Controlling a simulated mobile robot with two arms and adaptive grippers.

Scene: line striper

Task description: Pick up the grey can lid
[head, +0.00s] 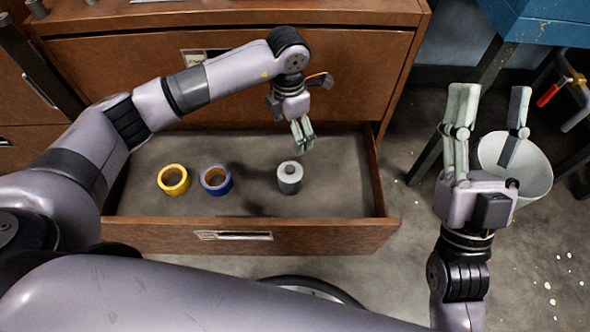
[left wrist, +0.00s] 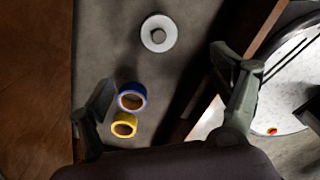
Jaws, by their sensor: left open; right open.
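A small grey can with a lid (head: 290,168) stands upright in the open drawer (head: 330,236), right of the middle. In the left wrist view the same grey lid (left wrist: 158,33) is seen from above, beyond my fingers. My left gripper (head: 302,134) is above the drawer, a little behind and above the can, open and empty; its two fingers (left wrist: 168,92) are spread in the left wrist view. My right gripper (head: 488,110) is open and empty, off to the right of the drawer, pointing away from me.
A yellow tape roll (head: 173,180) and a blue tape roll (head: 216,180) lie in the drawer left of the can. A white bucket (head: 530,165) stands on the floor behind my right gripper. The wooden cabinet (head: 120,75) rises behind the drawer.

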